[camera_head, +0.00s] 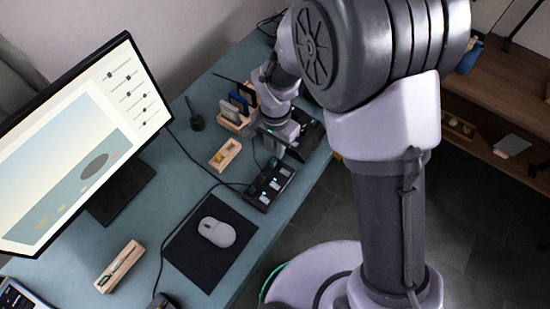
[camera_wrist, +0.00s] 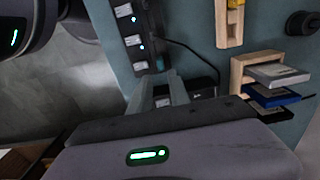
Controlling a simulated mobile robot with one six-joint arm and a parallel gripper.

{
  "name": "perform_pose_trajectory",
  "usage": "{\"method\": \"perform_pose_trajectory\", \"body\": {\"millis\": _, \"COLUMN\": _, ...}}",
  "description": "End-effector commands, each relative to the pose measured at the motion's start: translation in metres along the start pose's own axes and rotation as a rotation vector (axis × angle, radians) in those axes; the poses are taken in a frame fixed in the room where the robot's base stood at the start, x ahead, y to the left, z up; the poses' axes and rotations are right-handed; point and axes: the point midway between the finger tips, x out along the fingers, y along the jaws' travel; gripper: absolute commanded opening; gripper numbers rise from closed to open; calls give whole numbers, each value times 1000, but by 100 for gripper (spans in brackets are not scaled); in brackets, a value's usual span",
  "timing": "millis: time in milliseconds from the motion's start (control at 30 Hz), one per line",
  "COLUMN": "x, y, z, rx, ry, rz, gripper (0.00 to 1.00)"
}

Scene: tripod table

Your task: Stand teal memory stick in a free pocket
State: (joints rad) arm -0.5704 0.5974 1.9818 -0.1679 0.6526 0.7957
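My gripper (camera_wrist: 160,78) points over a black box (camera_wrist: 203,87). The fingertips look slightly apart, but whether something is between them is unclear. My arm partly hides this area in the head view.
A small wooden tray (camera_head: 225,154) holds a yellow item. Another wooden tray (camera_head: 105,284) with a slim item lies at lower left. A monitor (camera_head: 75,150), a mouse (camera_head: 216,232) on a black mat (camera_head: 190,257), a dark round object (camera_head: 196,122) and loose cables occupy the table (camera_head: 190,180).

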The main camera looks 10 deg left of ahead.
Motion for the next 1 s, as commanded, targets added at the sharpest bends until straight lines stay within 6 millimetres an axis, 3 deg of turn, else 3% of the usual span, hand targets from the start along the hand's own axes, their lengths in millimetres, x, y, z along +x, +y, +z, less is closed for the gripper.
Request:
{"method": "perform_pose_trajectory", "body": {"millis": 33, "x": 12, "y": 0, "z": 0, "rx": 0, "ry": -1, "rz": 2, "gripper": 23}}
{"method": "perform_pose_trajectory", "body": {"millis": 267, "x": 34, "y": -1, "z": 2, "rx": -1, "ry": -1, "rz": 1, "gripper": 23}}
{"method": "perform_pose_trajectory", "body": {"millis": 467, "x": 73, "y": -3, "z": 7, "rx": 0, "ry": -1, "rz": 1, "gripper": 23}}
{"method": "perform_pose_trajectory", "body": {"millis": 667, "x": 72, "y": -3, "z": 6, "rx": 0, "ry": 0, "rz": -1, "gripper": 23}}
{"method": "perform_pose_trajectory", "body": {"millis": 800, "x": 72, "y": -3, "z": 6, "rx": 0, "ry": 0, "rz": 0, "gripper": 0}}
{"method": "perform_pose_trajectory", "body": {"millis": 1000, "x": 72, "y": -3, "z": 6, "rx": 0, "ry": 0, "rz": 0, "gripper": 0}}
